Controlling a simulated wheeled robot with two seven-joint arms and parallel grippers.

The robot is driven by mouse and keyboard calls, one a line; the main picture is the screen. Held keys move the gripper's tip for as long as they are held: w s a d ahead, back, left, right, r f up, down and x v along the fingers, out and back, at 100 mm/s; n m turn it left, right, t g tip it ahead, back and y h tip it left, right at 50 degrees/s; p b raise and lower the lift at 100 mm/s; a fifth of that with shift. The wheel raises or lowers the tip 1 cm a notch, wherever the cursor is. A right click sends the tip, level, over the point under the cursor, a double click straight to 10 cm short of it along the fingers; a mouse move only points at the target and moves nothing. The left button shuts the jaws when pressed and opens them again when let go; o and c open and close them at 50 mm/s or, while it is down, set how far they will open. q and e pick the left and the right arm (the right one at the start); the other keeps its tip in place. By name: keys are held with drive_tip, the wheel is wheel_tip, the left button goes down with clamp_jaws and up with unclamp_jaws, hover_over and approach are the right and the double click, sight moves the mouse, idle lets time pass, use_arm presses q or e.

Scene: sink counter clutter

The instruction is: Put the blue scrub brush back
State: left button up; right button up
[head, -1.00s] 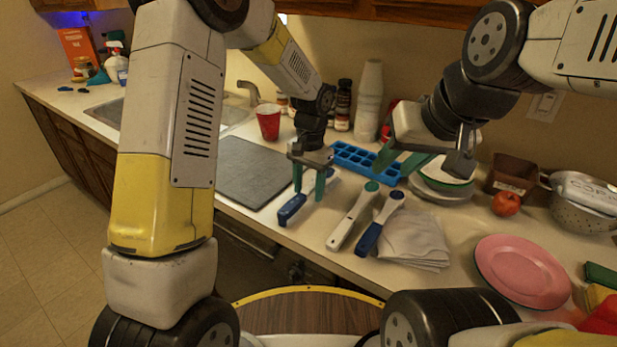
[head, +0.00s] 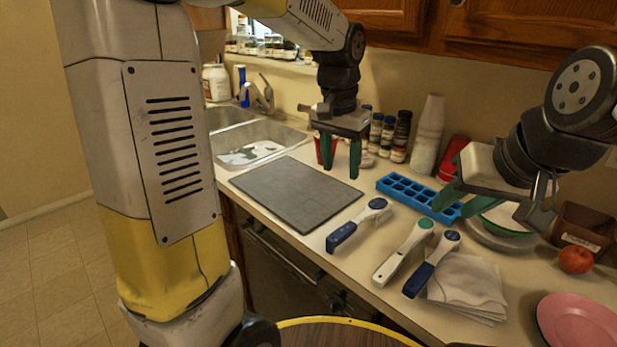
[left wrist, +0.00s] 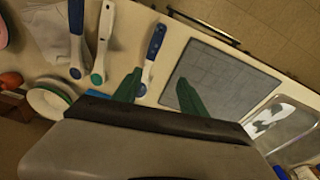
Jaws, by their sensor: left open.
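Two brushes with blue handles lie on the counter. One blue scrub brush (head: 345,234) lies beside the cutting board's right edge, its white end toward the wall. The other blue-handled brush (head: 421,276) lies farther right, by the white cloths, next to a white-handled brush (head: 396,264) with a green spot. My left gripper (head: 341,163) is open and empty, above the counter behind the board. In the left wrist view its fingers (left wrist: 160,86) are apart, with the first blue brush (left wrist: 155,42) beyond them. My right gripper (head: 455,210) appears open and empty, over the blue tray's right end.
A grey cutting board (head: 295,193) lies left of the brushes, with the sink (head: 250,150) behind it. Cloths (head: 470,285), a pink plate (head: 580,322) and a tomato (head: 576,260) are right.

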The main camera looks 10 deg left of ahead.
use_arm(q)
drive_tip(key=s+a+r+n+t, duration=0.1)
drive_tip(key=s+a, duration=0.3)
drive_tip(key=s, duration=0.4)
drive_tip(key=s+a+r+n+t+h, duration=0.1)
drive_tip(key=s+a+r+n+t, duration=0.1)
drive_tip(key=s, duration=0.6)
drive_tip(key=a+n+t, duration=0.1)
drive_tip(key=a+t, duration=0.1)
drive_tip(key=shift+a+r+h, duration=0.2)
drive_tip(key=shift+a+h, duration=0.1)
drive_tip(key=shift+s+a, duration=0.1)
